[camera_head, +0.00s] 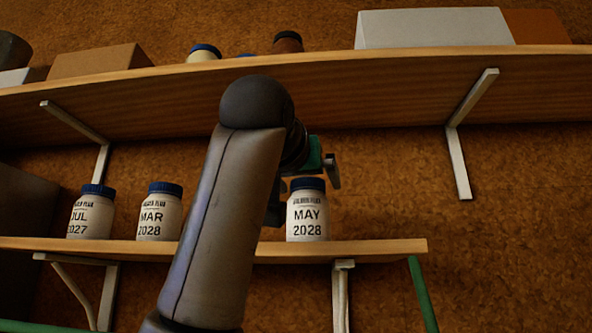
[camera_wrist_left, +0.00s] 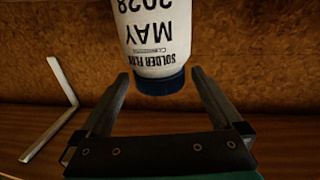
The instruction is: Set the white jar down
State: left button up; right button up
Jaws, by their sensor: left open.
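The white jar labelled MAY 2028 (camera_head: 307,218) has a blue lid and stands upright on the lower wooden shelf (camera_head: 385,250), near its right end. My left gripper (camera_head: 303,188) is open at the jar, partly hidden by my arm in the head view. In the left wrist view the jar (camera_wrist_left: 153,38) appears upside down, its lid just beyond and between the spread fingertips (camera_wrist_left: 159,74). The fingers show clear of the jar there. My right gripper is not in view.
Two similar white jars, JUL 2027 (camera_head: 91,216) and MAR 2028 (camera_head: 160,215), stand to the left on the same shelf. An upper shelf (camera_head: 390,95) with boxes and jars overhangs, held by metal brackets (camera_head: 458,165). The lower shelf's far right end is bare.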

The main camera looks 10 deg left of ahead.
pick_arm(q)
jog(key=s+a+b, duration=0.1)
jog(key=s+b, duration=0.2)
jog(key=s, duration=0.7)
jog(key=shift+s+a, duration=0.35)
jog(key=shift+s, duration=0.05)
jog(key=shift+b, duration=0.3)
